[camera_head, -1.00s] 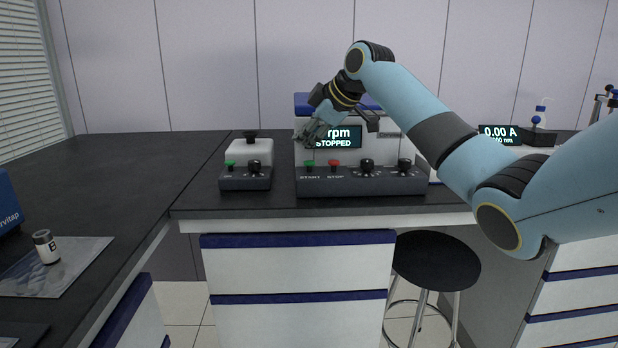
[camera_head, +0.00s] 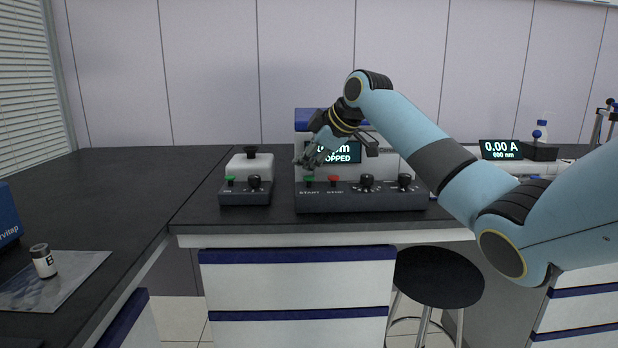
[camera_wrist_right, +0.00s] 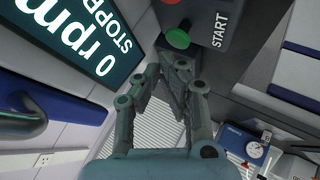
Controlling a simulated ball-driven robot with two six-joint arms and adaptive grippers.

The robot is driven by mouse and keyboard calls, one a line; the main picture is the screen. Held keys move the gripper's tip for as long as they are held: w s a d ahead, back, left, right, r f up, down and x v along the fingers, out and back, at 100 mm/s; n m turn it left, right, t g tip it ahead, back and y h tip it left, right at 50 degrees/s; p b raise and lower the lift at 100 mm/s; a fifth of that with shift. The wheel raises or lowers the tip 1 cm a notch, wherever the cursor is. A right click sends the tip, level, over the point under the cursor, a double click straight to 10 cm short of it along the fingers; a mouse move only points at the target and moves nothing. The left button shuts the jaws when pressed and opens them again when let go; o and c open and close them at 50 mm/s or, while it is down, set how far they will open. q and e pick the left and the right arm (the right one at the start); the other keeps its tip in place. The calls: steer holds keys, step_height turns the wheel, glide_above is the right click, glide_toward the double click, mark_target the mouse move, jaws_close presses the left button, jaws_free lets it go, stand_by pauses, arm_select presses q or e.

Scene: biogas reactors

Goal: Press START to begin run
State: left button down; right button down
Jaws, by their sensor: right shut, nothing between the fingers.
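The START button (camera_head: 309,179) is the green one at the left of the dark control panel (camera_head: 400,202), with a red STOP button (camera_head: 333,180) to its right. The display (camera_head: 348,153) reads STOPPED; in the wrist view it shows 0 rpm. My right gripper (camera_head: 304,163) is shut and empty, in front of the machine and just above START in the head view. In the wrist view the green button (camera_wrist_right: 178,39) sits just beyond the fingertips (camera_wrist_right: 170,64), beside the START label. I cannot tell whether they touch. My left gripper is not in view.
A smaller device (camera_head: 245,190) with a green button and a black knob stands left of the machine. Two black knobs (camera_head: 367,181) are on the panel's right. A black stool (camera_head: 436,276) stands below the bench. The dark benchtop (camera_head: 110,185) at left is mostly clear.

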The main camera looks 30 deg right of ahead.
mark_target(307, 177)
stand_by(0.7)
steer(key=shift+f, duration=0.4)
steer(key=shift+f, duration=0.95)
stand_by(0.8)
steer(key=shift+r, duration=0.1)
steer(key=shift+r+p, duration=1.25)
steer(key=shift+r, duration=0.05)
step_height(307, 177, up, 5)
steer(key=p, duration=0.5)
